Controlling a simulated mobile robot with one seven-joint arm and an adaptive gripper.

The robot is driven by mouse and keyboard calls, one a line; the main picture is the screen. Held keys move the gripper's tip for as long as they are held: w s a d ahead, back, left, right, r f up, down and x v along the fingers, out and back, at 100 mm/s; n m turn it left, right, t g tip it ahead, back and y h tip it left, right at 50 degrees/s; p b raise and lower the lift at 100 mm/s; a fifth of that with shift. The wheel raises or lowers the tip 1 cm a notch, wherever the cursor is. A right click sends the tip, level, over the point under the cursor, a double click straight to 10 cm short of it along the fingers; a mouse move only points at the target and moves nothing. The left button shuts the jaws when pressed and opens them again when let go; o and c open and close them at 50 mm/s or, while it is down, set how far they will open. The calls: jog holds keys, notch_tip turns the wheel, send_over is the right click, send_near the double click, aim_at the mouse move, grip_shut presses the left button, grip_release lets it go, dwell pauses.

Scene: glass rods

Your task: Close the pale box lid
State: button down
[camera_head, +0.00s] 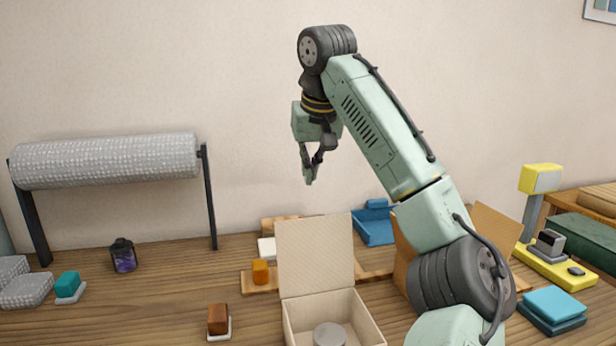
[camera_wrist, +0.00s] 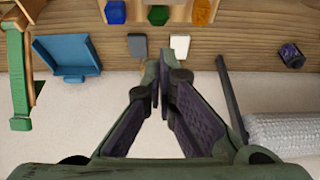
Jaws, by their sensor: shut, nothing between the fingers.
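The pale box (camera_head: 308,315) stands open on the table in the head view. Its lid (camera_head: 315,256) stands upright at the back edge of the box. A grey round thing (camera_head: 329,334) sits inside the box. My gripper (camera_head: 310,178) hangs in the air above and behind the lid, pointing down and apart from it. In the wrist view my gripper (camera_wrist: 160,85) has its fingertips together with nothing between them. The pale box cannot be made out in the wrist view.
A roll of bubble wrap (camera_head: 105,160) hangs on a stand at the left. A blue tray (camera_head: 374,227) lies behind the box. A brown block (camera_head: 218,319) and a dark jar (camera_head: 123,255) stand to the left. A yellow device (camera_head: 555,268) stands at the right.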

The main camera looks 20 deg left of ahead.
notch_tip(320, 180, down, 7)
jog(key=p, duration=0.2)
jog(key=shift+s, duration=0.15)
dwell(0.4)
jog(key=shift+d, duration=0.1)
